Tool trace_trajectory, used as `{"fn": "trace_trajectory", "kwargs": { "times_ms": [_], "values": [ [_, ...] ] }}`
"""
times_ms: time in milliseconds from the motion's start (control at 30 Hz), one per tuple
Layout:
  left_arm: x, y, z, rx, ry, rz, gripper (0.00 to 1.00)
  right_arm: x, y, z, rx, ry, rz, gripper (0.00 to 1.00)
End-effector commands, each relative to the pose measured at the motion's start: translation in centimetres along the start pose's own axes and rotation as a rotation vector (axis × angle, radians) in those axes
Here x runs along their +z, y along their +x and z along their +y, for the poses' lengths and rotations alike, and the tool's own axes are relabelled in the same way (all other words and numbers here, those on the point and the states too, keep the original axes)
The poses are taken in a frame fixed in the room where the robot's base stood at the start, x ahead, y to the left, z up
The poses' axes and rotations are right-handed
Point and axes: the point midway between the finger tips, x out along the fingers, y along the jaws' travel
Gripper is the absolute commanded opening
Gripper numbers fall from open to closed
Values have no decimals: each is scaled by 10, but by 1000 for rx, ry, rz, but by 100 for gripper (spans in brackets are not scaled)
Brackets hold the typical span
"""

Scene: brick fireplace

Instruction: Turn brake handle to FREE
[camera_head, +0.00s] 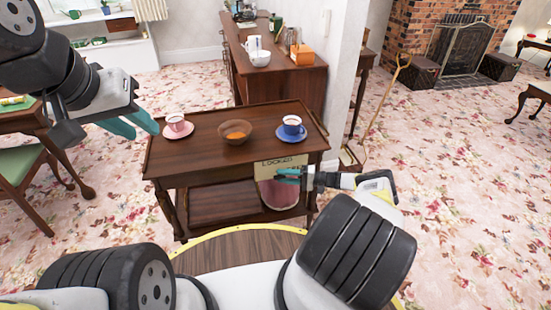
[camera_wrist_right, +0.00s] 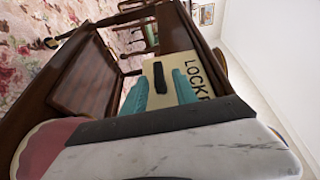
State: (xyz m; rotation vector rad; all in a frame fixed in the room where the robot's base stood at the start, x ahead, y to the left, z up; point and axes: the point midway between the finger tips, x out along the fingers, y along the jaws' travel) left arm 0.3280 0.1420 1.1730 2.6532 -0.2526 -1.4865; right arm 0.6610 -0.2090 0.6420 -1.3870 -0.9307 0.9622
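A wooden trolley (camera_head: 205,143) stands in front of me. A cream plate (camera_head: 266,168) with black lettering is on its near side at the right; the word reads "LOCKED", partly hidden by my gripper. In the right wrist view the plate (camera_wrist_right: 198,88) shows a dark handle (camera_wrist_right: 159,78) in front of it. My right gripper (camera_head: 280,175) is at the plate; its teal fingers (camera_wrist_right: 160,90) are apart, with the handle showing between them. I cannot tell whether they touch it. My left gripper (camera_head: 134,125) is open and empty above the trolley's left end.
On the trolley top are a pink cup (camera_head: 175,122) on a saucer, a bowl with something orange (camera_head: 236,131) and a blue cup (camera_head: 292,126) on a saucer. A sideboard (camera_head: 285,75) stands behind.

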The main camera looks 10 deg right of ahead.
Motion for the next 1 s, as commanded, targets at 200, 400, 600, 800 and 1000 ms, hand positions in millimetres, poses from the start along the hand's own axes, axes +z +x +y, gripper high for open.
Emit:
{"fn": "trace_trajectory", "kwargs": {
  "times_ms": [200,400,600,800,1000],
  "values": [
    [0,0,0,0,0,0,30,-1,-13,0,2,-1,4,35],
    [0,0,0,0,0,0,30,-1,-48,1,3,-1,3,35],
    [0,0,0,0,0,0,30,0,-72,1,2,1,1,35],
    [0,0,0,0,0,0,30,0,-78,0,0,0,0,35],
    [0,0,0,0,0,0,30,0,-78,0,0,0,0,35]
  ]
}}
